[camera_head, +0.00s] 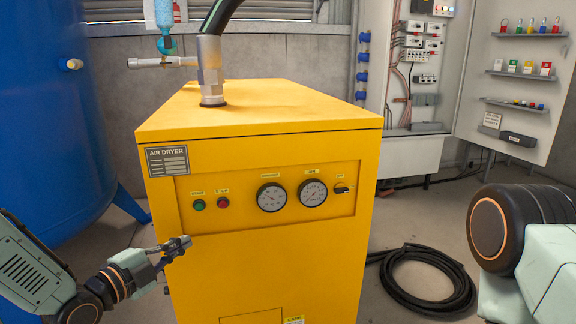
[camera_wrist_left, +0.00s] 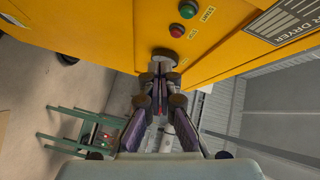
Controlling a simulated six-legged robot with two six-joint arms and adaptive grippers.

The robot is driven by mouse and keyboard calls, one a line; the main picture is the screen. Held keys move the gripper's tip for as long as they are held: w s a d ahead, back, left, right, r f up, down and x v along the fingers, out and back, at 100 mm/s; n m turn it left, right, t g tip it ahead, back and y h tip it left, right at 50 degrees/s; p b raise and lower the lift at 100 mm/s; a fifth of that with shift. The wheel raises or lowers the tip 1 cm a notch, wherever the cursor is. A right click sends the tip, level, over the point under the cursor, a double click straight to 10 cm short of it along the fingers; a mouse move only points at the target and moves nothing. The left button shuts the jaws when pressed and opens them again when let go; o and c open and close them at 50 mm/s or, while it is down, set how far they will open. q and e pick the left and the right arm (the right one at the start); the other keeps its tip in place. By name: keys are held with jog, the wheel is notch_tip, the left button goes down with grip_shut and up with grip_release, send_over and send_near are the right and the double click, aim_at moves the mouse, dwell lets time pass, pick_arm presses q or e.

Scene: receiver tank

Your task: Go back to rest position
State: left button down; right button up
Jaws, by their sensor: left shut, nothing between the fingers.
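My left gripper (camera_head: 180,244) comes in from the lower left of the head view. It is shut and empty, in front of the left part of the yellow air dryer (camera_head: 270,270), below its green button (camera_head: 199,205) and red button (camera_head: 223,202). In the left wrist view, the shut fingers (camera_wrist_left: 160,75) point toward the yellow panel, with the green button (camera_wrist_left: 188,9) and red button (camera_wrist_left: 177,30) beyond them. I cannot tell whether the fingertips touch the panel. At the right edge of the head view, part of my right arm shows, but its gripper is out of view.
A blue tank (camera_head: 50,120) stands at the left. A black hose (camera_head: 425,285) lies coiled on the floor right of the dryer. An open electrical cabinet (camera_head: 410,150) stands behind. The wrist view shows a green stand (camera_wrist_left: 90,130).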

pick_arm(q)
jog(key=s+d+f+n+g+y+p, duration=0.15)
jog(key=s+f+n+g+y, duration=0.5)
jog(key=s+f+n, duration=1.05)
jog(key=s+f+n+g, duration=0.1)
jog(key=s+f+g, duration=0.2)
jog(key=s, duration=0.8)
jog(key=s+d+f+n+g+y+p, duration=0.1)
jog(key=s+f+g, duration=0.3)
jog(key=s, duration=0.8)
jog(key=shift+s+d+f+n+g, duration=0.2)
jog(key=shift+n+g, duration=0.2)
jog(key=shift+g, duration=0.55)
jog(key=c, duration=2.1)
grip_release()
